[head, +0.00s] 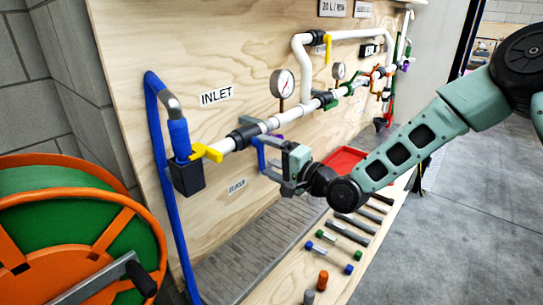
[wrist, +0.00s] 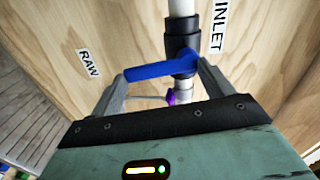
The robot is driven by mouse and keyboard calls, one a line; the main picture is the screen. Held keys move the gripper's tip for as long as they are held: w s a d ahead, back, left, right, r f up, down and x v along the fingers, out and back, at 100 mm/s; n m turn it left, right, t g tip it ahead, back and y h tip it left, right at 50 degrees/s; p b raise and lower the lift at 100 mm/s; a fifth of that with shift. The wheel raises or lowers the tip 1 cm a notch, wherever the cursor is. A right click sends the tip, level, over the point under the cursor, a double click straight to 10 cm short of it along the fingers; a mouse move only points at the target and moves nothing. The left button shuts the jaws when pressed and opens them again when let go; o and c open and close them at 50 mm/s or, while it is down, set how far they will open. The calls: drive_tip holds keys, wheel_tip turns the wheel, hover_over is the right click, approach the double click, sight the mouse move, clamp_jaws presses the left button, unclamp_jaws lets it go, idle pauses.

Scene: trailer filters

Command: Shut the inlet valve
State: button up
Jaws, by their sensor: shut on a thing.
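A white pipe run (head: 224,146) crosses the wooden board below the INLET label (head: 216,95), which also shows in the wrist view (wrist: 218,27). A blue lever (wrist: 160,68) sticks out from a black valve body (wrist: 181,43) on this pipe. The lever also shows in the head view (head: 261,157), pointing down from the pipe. My gripper (head: 271,161) is at the lever. In the wrist view my gripper's fingers (wrist: 164,85) stand at the lever's two ends, shut on it lengthwise. A yellow lever (head: 207,153) sits further left, by the blue hose.
Pressure gauges (head: 283,84) and more coloured levers line the pipes to the right. A purple part (wrist: 171,97) lies close below the blue lever. Tools and a red tray (head: 345,159) lie on the bench below. A hose reel (head: 70,235) stands left. Floor at right is clear.

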drive_tip(key=shift+s+a+f+m, duration=0.1)
drive_tip(key=shift+s+m, duration=0.1)
drive_tip(key=shift+m, duration=0.4)
drive_tip(key=o, duration=1.3)
drive_tip(key=shift+o, duration=0.2)
drive_tip(key=b+v, duration=0.2)
drive_tip(key=v, duration=1.5)
drive_tip(key=shift+s, duration=0.2)
